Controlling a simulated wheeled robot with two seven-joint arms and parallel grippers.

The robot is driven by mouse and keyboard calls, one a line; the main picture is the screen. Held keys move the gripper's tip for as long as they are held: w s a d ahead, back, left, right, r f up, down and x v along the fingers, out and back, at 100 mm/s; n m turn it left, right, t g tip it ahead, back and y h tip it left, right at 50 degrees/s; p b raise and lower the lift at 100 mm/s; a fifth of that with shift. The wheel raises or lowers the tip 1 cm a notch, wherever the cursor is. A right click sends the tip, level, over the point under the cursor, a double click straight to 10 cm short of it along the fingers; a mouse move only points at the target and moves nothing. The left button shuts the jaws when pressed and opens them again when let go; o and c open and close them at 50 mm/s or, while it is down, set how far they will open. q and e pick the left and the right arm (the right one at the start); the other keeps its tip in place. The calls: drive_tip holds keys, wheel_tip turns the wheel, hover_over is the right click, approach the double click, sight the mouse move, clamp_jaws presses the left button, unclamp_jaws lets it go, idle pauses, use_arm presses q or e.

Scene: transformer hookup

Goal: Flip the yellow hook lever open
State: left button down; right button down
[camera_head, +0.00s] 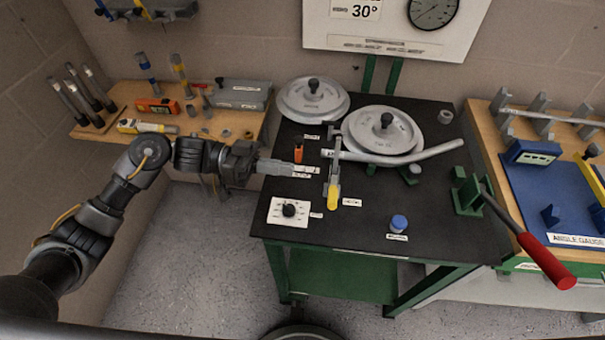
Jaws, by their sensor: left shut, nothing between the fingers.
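The yellow hook lever (333,194) is a short yellow-ended handle on a grey hook strip (335,160) on the black table. Its yellow end points toward the front edge. The strip's upper end meets a silver bent tube (420,155). My left gripper (316,171) reaches in from the left, its fingers shut and empty, a little left of the lever. I cannot tell whether the fingertips touch it. My right gripper is not in view.
An orange-handled part (299,152) stands just above my left fingers. A blue cap (398,222) is at front right. Two round grey discs (313,99) (376,131) sit behind. A red-handled lever (540,257) projects at right.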

use_arm(q)
drive_tip(key=shift+w+a+r, duration=0.1)
drive_tip(key=shift+a, duration=1.15)
